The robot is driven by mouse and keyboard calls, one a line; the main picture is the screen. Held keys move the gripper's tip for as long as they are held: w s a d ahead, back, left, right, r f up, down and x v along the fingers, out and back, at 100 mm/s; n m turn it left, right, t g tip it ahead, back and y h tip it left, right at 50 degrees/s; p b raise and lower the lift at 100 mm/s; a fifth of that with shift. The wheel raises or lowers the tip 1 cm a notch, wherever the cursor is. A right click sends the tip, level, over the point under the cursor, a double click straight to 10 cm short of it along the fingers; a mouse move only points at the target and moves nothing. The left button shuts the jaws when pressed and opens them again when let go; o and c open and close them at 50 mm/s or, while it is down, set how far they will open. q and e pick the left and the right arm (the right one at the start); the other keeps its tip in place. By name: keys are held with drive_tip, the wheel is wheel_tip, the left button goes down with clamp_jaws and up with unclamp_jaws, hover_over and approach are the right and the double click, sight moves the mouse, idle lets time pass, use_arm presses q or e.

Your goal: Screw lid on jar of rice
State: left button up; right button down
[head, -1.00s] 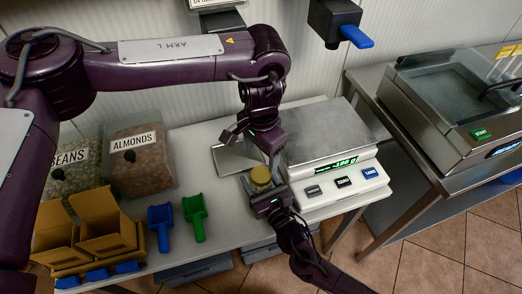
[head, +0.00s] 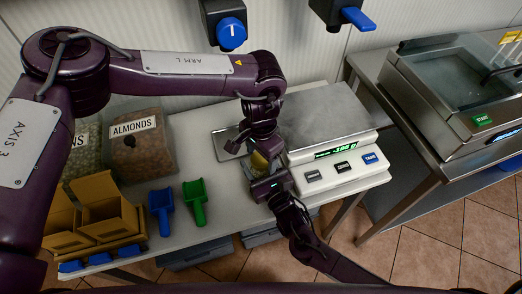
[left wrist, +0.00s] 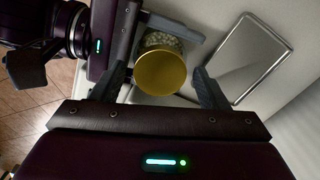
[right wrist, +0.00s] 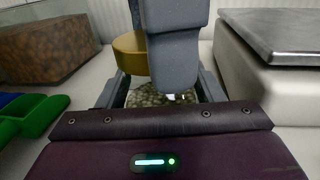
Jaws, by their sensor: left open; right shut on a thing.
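The clear jar of rice (right wrist: 150,96), with pale grains inside, stands upright on the table left of the scale. My right gripper (head: 268,186) is shut on its body, low down. The gold lid (left wrist: 160,72) is on top of the jar; whether it is fully seated I cannot tell. My left gripper (head: 259,142) is open just above, its fingers on either side of the lid with gaps. In the right wrist view a grey left finger hides part of the lid (right wrist: 129,52) and jar.
The scale (head: 328,116) stands close on the right. A flat metal tray (left wrist: 262,58) lies behind the jar. An almonds bin (head: 143,150), cardboard boxes (head: 112,222), a blue scoop (head: 160,205) and a green scoop (head: 195,200) are to the left.

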use_arm(q)
drive_tip(key=shift+c, duration=0.5)
drive_tip(key=c, duration=0.9)
drive_tip(key=m, duration=0.4)
drive_tip(key=shift+m, duration=0.3)
drive_tip(key=m, duration=1.2)
drive_tip(key=shift+m, duration=0.4)
drive_tip(key=m, duration=0.7)
drive_tip(key=shift+w, duration=0.1)
drive_tip(key=o, duration=1.1)
drive_tip(key=shift+o, duration=0.2)
